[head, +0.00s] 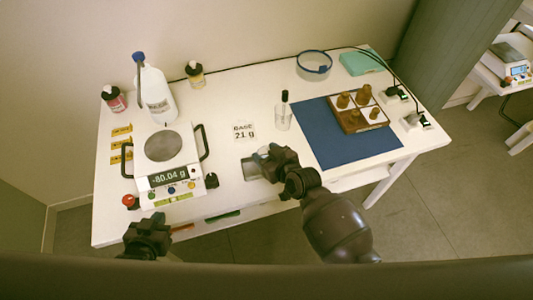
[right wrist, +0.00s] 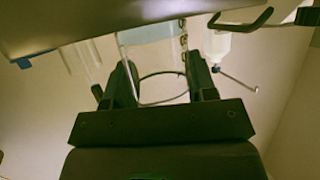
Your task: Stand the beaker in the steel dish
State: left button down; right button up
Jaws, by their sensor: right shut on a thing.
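The clear glass beaker (right wrist: 163,89) is between the fingers of my right gripper (right wrist: 163,82); its round rim shows in the right wrist view. In the head view my right gripper (head: 266,154) is shut on it over the front middle of the table, and the hand mostly hides the beaker. A round grey steel dish (head: 163,146) sits on top of the balance, left of my right gripper and apart from it. My left gripper (head: 150,232) is at the table's front left edge, seen from behind; its fingers cannot be made out.
The balance (head: 172,183) reads -80.04 g and has black side handles. A white bottle (head: 157,95) stands behind it. A small glass with a dark-topped rod (head: 283,118), a blue mat (head: 340,148) and a wooden weight block (head: 357,112) are to the right. A grey square (head: 250,168) lies by my right gripper.

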jog(key=shift+f, duration=0.2)
jog(key=o, duration=0.9)
jog(key=shift+o, duration=0.2)
